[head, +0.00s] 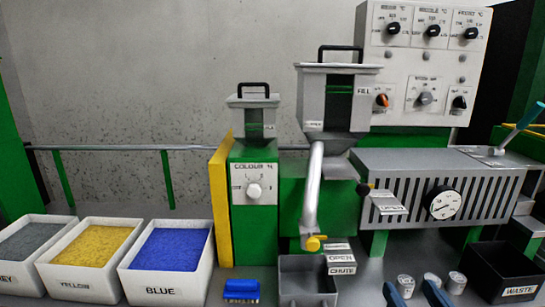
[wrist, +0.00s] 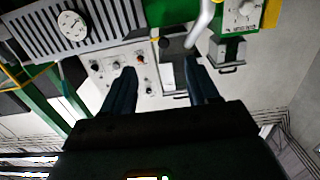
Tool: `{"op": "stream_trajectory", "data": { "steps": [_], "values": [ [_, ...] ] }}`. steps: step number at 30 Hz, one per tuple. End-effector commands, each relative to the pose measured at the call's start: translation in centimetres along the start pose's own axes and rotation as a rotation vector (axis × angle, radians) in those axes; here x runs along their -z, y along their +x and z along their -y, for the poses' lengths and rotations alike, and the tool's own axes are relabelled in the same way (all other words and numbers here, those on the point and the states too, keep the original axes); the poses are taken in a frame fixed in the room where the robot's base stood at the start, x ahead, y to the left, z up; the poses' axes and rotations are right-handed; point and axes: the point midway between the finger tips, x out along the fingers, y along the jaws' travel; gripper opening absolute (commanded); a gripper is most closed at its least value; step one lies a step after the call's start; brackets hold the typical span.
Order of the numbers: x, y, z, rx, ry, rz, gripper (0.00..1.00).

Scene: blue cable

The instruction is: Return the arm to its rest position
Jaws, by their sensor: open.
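My gripper (head: 411,287) shows at the bottom edge of the head view as two dark blue fingers, low in front of the machine. In the wrist view my gripper (wrist: 161,78) has its two fingers spread wide apart with nothing between them. The wrist view shows the machine upside down, with its control panel (wrist: 125,68) beyond the fingers. Most of my arm is out of the head view. No cable can be made out.
The machine's slotted barrel (head: 440,185) and gauge stand behind the gripper. A grey bin (head: 307,285) sits to its left, a black waste bin (head: 503,272) to its right. Small whitish cylinders (head: 456,282) stand close by. Grey, yellow (head: 90,262) and blue (head: 165,262) trays stand left.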

Motion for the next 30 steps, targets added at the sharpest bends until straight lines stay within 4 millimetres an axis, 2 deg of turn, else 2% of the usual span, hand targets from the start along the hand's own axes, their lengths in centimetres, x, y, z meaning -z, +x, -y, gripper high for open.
{"op": "stream_trajectory", "data": {
  "steps": [5,9,15,20,24,30],
  "values": [
    [-2.7,-4.3,0.0,0.000,0.000,0.035,0.59],
    [-4.9,-9.3,0.0,0.000,0.000,0.070,0.59],
    [-6.7,-16.6,0.0,0.000,0.000,0.115,0.59],
    [-6.9,-22.5,0.0,0.000,0.000,0.153,0.59],
    [-6.3,-27.3,0.0,0.000,0.000,0.184,0.59],
    [-4.9,-32.5,0.0,0.000,-0.001,0.218,0.59]
  ]
}}
